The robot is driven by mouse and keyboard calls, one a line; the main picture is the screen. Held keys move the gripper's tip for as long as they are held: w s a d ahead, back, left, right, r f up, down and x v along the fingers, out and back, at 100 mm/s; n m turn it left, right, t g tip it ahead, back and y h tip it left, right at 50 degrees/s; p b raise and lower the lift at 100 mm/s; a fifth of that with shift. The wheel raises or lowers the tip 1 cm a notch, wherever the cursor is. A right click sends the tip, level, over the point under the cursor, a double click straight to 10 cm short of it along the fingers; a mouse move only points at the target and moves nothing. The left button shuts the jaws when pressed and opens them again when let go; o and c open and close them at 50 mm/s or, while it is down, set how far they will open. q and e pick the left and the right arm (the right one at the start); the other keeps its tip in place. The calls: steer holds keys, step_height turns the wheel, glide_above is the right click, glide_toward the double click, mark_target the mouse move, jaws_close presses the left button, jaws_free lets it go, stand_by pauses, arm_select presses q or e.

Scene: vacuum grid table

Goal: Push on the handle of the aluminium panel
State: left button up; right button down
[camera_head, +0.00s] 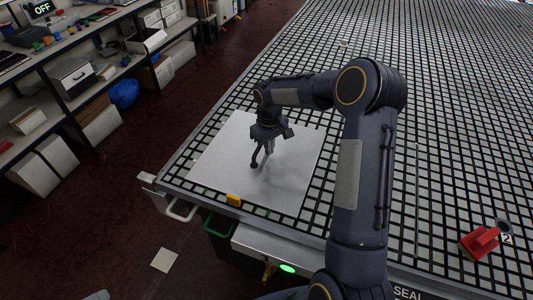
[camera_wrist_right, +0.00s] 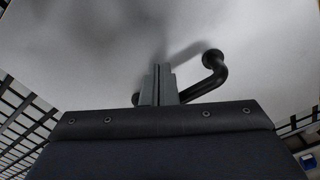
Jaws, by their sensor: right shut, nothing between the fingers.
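The aluminium panel (camera_head: 215,165) is a pale, flat square lying on the near left corner of the grid table. Its dark handle (camera_head: 254,162) stands on the panel, partly hidden by my right gripper (camera_head: 269,149). In the right wrist view the handle (camera_wrist_right: 213,72) is a black bent bar that passes behind my right gripper's fingertips (camera_wrist_right: 160,74). These fingers are shut with nothing between them, close against the handle; I cannot tell if they touch it. The panel (camera_wrist_right: 80,55) fills most of that view. My left gripper is not in view.
The grid table (camera_head: 455,120) has wide bare room to the right. A yellow block (camera_head: 233,199) sits at the panel's near edge. Shelves (camera_head: 62,95) with boxes line the left, across the floor.

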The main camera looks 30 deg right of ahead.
steer(key=shift+w+a, duration=0.4)
steer(key=shift+w+a+r, duration=0.1)
steer(key=shift+r, duration=0.05)
stand_by(0.9)
stand_by(1.1)
steer(key=shift+s+d, duration=0.35)
steer(key=shift+s, duration=0.05)
steer(key=shift+s+d+b, duration=0.4)
steer(key=shift+s+d, duration=0.55)
steer(key=shift+s, duration=0.1)
step_height(320, 180, up, 8)
steer(key=p, duration=0.5)
steer(key=shift+p, duration=0.3)
